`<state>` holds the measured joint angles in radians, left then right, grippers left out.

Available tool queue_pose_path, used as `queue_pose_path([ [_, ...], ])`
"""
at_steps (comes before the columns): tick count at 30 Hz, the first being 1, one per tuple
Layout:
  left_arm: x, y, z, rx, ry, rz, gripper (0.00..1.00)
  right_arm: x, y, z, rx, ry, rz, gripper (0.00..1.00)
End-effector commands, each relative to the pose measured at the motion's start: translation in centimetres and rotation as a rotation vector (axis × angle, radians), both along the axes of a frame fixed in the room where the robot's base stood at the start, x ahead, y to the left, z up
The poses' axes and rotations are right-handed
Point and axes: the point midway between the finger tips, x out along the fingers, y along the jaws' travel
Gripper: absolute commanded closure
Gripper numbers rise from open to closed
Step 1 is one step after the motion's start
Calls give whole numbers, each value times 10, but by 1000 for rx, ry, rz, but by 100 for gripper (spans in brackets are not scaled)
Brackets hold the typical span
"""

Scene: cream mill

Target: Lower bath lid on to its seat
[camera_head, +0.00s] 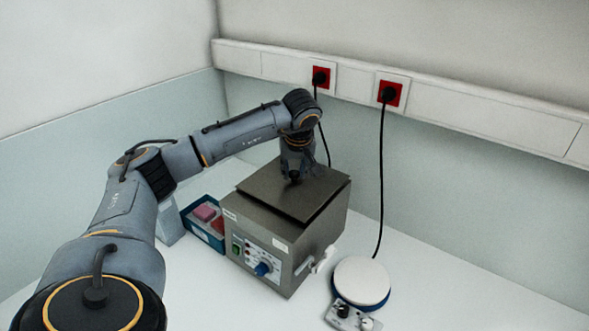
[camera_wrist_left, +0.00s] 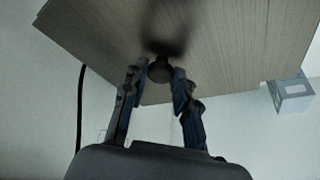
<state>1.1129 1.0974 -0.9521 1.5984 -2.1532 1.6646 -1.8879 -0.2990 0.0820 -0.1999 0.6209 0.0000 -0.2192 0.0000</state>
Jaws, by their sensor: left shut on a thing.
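The water bath (camera_head: 262,250) is a metal box with a front panel on the white bench. Its flat grey-brown lid (camera_head: 268,194) lies over the top and looks slightly out of line with the box; I cannot tell whether there is a gap beneath. My left gripper (camera_head: 294,176) points down at the middle of the lid, shut on its dark knob. In the left wrist view my gripper's fingers (camera_wrist_left: 160,72) stand either side of the round knob (camera_wrist_left: 160,71), with the lid (camera_wrist_left: 225,45) beyond. My right gripper is not in view.
A blue tray (camera_head: 214,240) with pink and red items stands left of the bath. A round white-topped device (camera_head: 361,281) stands to its right, close to the bath's side tap (camera_head: 325,259). Cables (camera_head: 381,190) hang from red wall sockets behind. The bench's front right is clear.

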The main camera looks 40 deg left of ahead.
Motion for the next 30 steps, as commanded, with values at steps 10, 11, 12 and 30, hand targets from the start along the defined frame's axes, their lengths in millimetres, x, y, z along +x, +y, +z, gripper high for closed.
queue_pose_path([
  [10,0,0,0,0,-2,1,99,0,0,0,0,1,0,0],
  [11,0,0,0,1,-1,1,99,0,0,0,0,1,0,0],
  [12,0,0,-1,1,-1,1,99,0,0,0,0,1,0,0],
  [30,0,0,-5,1,-1,1,99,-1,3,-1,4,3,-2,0],
])
